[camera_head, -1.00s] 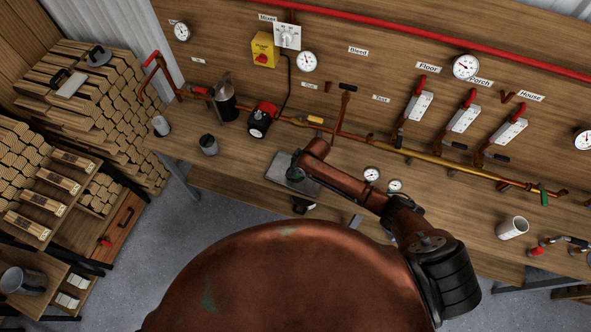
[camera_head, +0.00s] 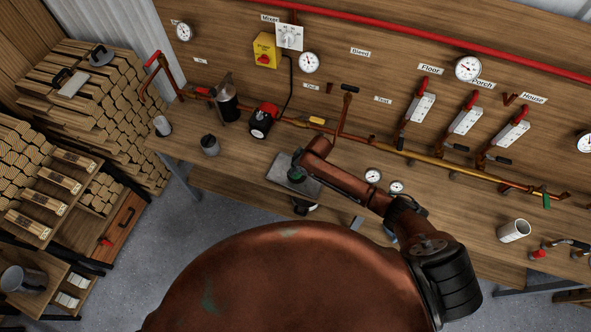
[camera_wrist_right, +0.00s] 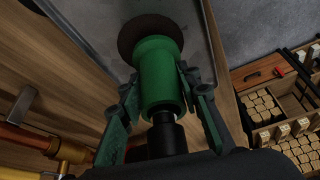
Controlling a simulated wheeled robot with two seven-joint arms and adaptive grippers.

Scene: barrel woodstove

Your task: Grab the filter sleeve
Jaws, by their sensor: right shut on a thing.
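The filter sleeve (camera_wrist_right: 160,75) appears to be the green cylinder with a dark round far end in the right wrist view. My right gripper (camera_wrist_right: 165,92) has its green fingers closed on either side of it. A black shaft shows behind the cylinder, towards the gripper's palm. The dark end is over a grey tray (camera_wrist_right: 85,18); whether it touches the tray cannot be told. In the head view my right arm reaches over the bench, and its gripper (camera_head: 298,173) is mostly hidden at the tray (camera_head: 310,189). My left gripper is not in view.
The wooden bench (camera_head: 240,170) carries a dark canister (camera_head: 209,145), a red-and-black pump (camera_head: 262,120) and a white cylinder (camera_head: 513,230). Brass pipe (camera_head: 420,156) runs along the back. Two gauges (camera_head: 373,175) lie right of the tray. Stacked logs (camera_head: 110,95) stand left.

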